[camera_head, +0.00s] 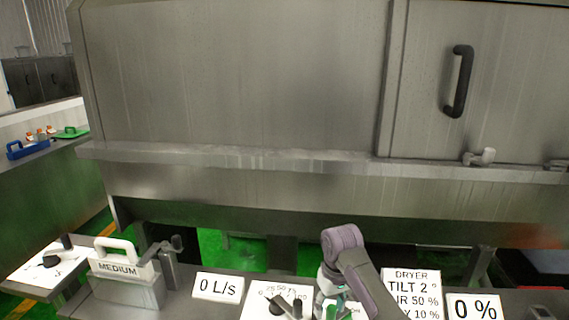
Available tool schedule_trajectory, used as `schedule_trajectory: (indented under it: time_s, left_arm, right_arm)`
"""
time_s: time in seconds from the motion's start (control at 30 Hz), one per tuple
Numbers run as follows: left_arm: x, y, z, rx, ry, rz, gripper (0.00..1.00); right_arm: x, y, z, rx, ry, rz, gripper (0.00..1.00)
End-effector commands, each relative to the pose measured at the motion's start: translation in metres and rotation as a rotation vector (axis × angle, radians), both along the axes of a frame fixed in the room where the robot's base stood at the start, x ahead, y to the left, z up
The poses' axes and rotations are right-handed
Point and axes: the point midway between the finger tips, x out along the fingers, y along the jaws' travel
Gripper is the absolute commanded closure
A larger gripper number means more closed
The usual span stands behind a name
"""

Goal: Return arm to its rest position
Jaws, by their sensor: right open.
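My right arm (358,272), with purple-grey links, comes up from the bottom edge right of centre. Its gripper (328,298) hangs low over the control shelf, beside a dial panel (262,291) with dark knobs. It is open and I see nothing held in it, though the arm partly hides it. My left gripper is not in view.
A large grey metal machine (240,80) with a door handle (459,81) fills the back. Along the shelf stand a MEDIUM block (124,268), a 0 L/s sign (218,287), a dryer sign (411,291) and a 0 % sign (474,307).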

Motion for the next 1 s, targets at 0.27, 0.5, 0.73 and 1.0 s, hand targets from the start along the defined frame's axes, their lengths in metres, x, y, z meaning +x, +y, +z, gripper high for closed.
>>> schedule_trajectory:
  time_s: [0.27, 0.5, 0.73, 1.0]
  left_arm:
    - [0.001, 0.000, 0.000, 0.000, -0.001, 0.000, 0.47]
    - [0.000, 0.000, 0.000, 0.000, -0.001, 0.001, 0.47]
    - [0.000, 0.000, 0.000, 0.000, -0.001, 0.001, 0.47]
    - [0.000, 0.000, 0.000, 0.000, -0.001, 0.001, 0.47]
  right_arm:
    - [-0.106, -0.002, -0.090, 0.064, -0.069, -0.012, 0.47]
    - [-0.212, -0.025, -0.114, 0.078, -0.146, -0.072, 0.47]
    - [-0.283, -0.049, -0.102, 0.058, -0.204, -0.120, 0.47]
    - [-0.332, -0.068, -0.081, 0.030, -0.244, -0.152, 0.47]
